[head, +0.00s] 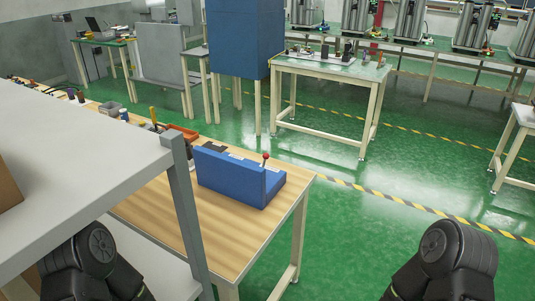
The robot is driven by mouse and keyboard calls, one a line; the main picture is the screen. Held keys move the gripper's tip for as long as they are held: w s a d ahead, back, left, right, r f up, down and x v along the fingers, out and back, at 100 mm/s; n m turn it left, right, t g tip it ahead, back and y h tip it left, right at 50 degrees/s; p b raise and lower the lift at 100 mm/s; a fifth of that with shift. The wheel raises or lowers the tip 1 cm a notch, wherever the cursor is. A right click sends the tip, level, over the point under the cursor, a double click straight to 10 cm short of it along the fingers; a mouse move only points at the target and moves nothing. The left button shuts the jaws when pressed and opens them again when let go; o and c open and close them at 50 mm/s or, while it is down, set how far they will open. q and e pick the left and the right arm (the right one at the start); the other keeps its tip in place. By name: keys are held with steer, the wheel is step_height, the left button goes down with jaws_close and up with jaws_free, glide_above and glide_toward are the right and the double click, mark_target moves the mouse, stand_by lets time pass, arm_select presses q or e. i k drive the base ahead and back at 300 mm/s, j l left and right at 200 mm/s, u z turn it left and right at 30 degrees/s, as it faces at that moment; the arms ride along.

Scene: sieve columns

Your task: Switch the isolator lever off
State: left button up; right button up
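The isolator lever (265,158) is a short stick with a red knob. It stands upright at the right part of a blue housing (228,180) on the near end of a wooden-topped workbench (240,235). My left arm shows at the bottom left and my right arm at the bottom right, both as dark rounded links. Neither gripper's fingers are in the picture. Nothing of mine touches the lever.
A grey shelf unit (80,150) with an upright post (185,200) stands at the left, close in front of the bench. An orange bin (183,132) and small tools lie farther along the bench. Green floor (400,220) is clear at the right.

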mark_target(265, 155)
steer(key=k+l, duration=0.2)
steer(key=k, duration=0.3)
steer(key=i+l+z, duration=0.15)
steer(key=i+l, duration=0.5)
steer(key=i+z, duration=0.15)
steer(key=i, duration=0.4)
steer(key=i+j+z, duration=0.15)
steer(key=i, duration=0.4)
